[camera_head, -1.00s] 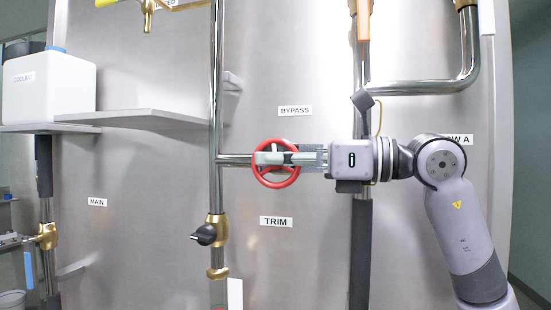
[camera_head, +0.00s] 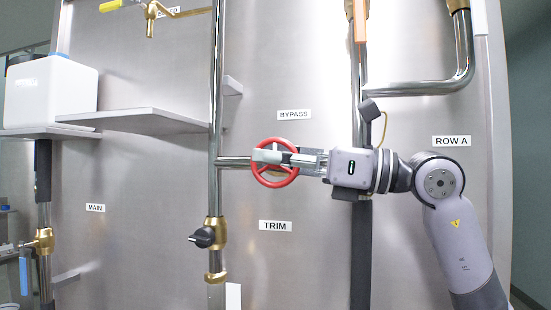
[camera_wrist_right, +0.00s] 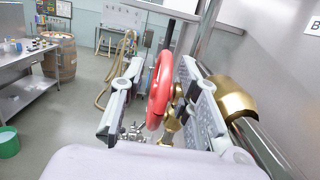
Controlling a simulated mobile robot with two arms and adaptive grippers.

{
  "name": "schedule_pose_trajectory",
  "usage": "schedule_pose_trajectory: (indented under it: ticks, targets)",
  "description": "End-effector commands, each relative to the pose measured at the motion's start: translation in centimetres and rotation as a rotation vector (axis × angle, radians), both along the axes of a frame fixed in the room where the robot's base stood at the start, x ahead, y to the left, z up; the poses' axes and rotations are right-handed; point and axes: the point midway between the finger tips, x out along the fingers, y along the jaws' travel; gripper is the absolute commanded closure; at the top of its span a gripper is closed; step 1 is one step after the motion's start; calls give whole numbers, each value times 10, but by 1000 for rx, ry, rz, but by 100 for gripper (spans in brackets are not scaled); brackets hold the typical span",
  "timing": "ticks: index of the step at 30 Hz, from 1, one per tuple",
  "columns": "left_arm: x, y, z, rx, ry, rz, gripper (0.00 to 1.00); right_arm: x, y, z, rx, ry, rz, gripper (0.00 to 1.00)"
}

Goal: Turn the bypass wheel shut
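The bypass wheel (camera_head: 276,184) is a red ring handwheel below the BYPASS label (camera_head: 294,115), at the end of a short horizontal pipe (camera_head: 234,162). My right gripper (camera_head: 264,156) comes from the right, its fingers over the wheel and slightly tilted. In the right wrist view the red rim (camera_wrist_right: 159,92) stands between the two fingers of the right gripper (camera_wrist_right: 161,68). Gaps show on both sides of the rim, so the gripper is open around it. The wheel's hub is partly hidden by the fingers in the head view. My left gripper is not in view.
A vertical pipe (camera_head: 215,90) stands left of the wheel, with a black-knobbed valve (camera_head: 204,237) below. Another vertical pipe (camera_head: 361,95) runs behind my right wrist. A steel shelf (camera_head: 150,117) and a white container (camera_head: 50,92) are at left. The TRIM label (camera_head: 275,225) is below the wheel.

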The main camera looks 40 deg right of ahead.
Motion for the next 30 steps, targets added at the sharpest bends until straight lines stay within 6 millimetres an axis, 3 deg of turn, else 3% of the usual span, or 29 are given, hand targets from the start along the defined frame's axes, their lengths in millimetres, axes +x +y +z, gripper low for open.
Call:
schedule_pose_trajectory:
  ticks: [11, 30]
  targets:
    - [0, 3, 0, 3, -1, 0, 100, -3, -4, -1, 0, 2, -2, 68]
    - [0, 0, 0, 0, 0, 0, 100, -66, -58, -13, -1, 3, -2, 68]
